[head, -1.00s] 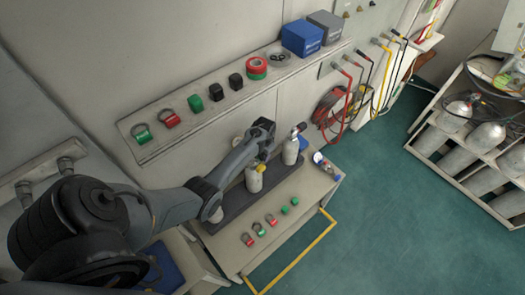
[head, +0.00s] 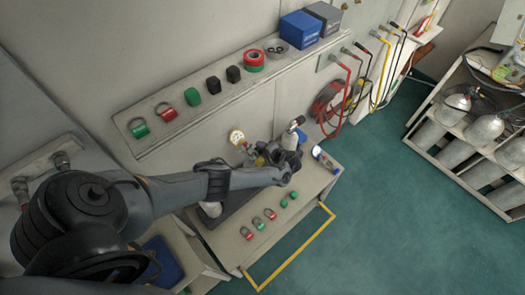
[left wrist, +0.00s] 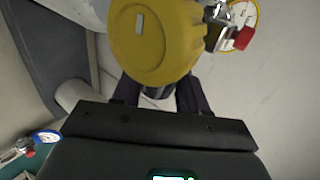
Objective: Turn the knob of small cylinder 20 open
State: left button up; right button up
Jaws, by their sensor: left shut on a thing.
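My left gripper (head: 266,153) reaches in over the bench among the small grey cylinders. In the left wrist view its two dark fingers (left wrist: 155,95) are closed on a small dark part, apparently the cylinder's knob (left wrist: 155,92), mostly hidden. A round yellow body (left wrist: 157,40) sits just beyond the fingertips, with a dial gauge (left wrist: 242,14) and a red part beside it. The gauge also shows in the head view (head: 237,137). The gripped cylinder is mostly hidden behind my arm in the head view, and its number cannot be read. Another small cylinder (head: 290,140) stands upright to the right. My right gripper is not in view.
A wall shelf (head: 150,148) above the bench carries shackles, tape rolls and boxes. Small red and green items (head: 270,214) lie on the bench front (head: 225,240). A yellow rail (head: 300,250) borders the front. A rack of large cylinders (head: 485,130) stands at right; the floor between is clear.

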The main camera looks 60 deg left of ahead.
pick_arm(q)
jog(key=shift+f+y+b, duration=0.15)
jog(key=shift+y+b, duration=0.7)
jog(key=shift+y, duration=0.25)
jog(key=shift+d, duration=0.1)
jog(key=o, duration=1.1)
jog(key=shift+c, duration=0.2)
jog(key=p+v, duration=0.2)
jog(key=v, duration=0.9)
jog(key=shift+f, duration=0.2)
